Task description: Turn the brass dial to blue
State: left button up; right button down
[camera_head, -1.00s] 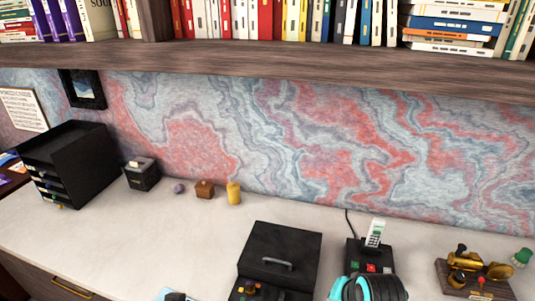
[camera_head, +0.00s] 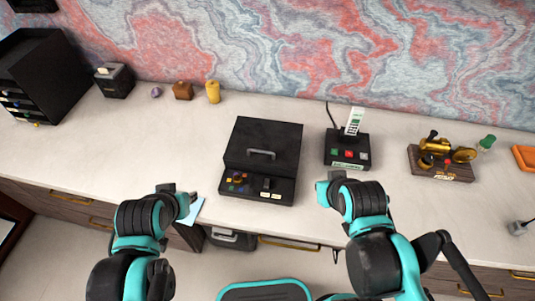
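A black box (camera_head: 265,138) with a grey handle on its lid stands in the middle of the desk. On its front ledge, at the left, is a small brass dial (camera_head: 238,178) with small coloured marks around it. Which colour the dial points to is too small to tell. My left gripper (camera_head: 184,202) is left of the box, near the desk's front edge, apart from the dial. My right gripper (camera_head: 326,189) is right of the box and apart from it. Neither appears to hold anything, but their finger openings cannot be made out.
Small black switches (camera_head: 266,186) sit right of the dial on the ledge. A brass device on a wooden base (camera_head: 440,165) is farther right.

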aim_at(237, 179)
jog(key=i+l+u, duration=0.1)
jog(key=l+u, duration=0.6)
jog(key=i+j, duration=0.1)
